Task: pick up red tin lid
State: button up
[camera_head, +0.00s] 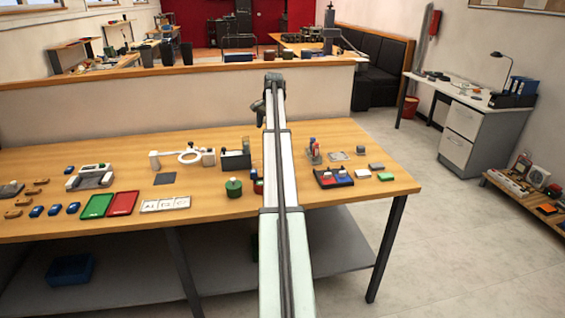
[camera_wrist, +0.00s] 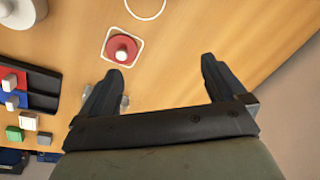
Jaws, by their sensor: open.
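A round red lid with a pale knob (camera_wrist: 122,48) lies in the upper middle of the wrist view, on a small square with a pale border. My gripper (camera_wrist: 162,67) is open and empty. The lid is just beyond the left finger's tip in the picture, outside the gap between the fingers. Bare wood shows between the fingers. I cannot make out the lid in the head view, where my arm hides part of the table. A small red thing (camera_head: 258,187) peeks out left of my arm there, beside a green tin (camera_head: 233,187).
A black tray (camera_wrist: 55,88) with red and blue compartments holds small blocks. Several loose blocks (camera_wrist: 14,133) lie near it. A pale round thing (camera_wrist: 22,10) is cut off at the upper left. Small greyish pieces sit beside the left finger. The table edge runs along the right.

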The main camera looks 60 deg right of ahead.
jog(key=s+d+m+g, duration=0.1)
jog(key=s+g, duration=0.1)
jog(key=s, duration=0.4)
jog(key=shift+y, duration=0.3)
jog(key=f, duration=1.3)
jog(key=shift+w+d+f, duration=0.1)
jog(key=shift+w+f, duration=0.15)
jog(key=c, duration=1.1)
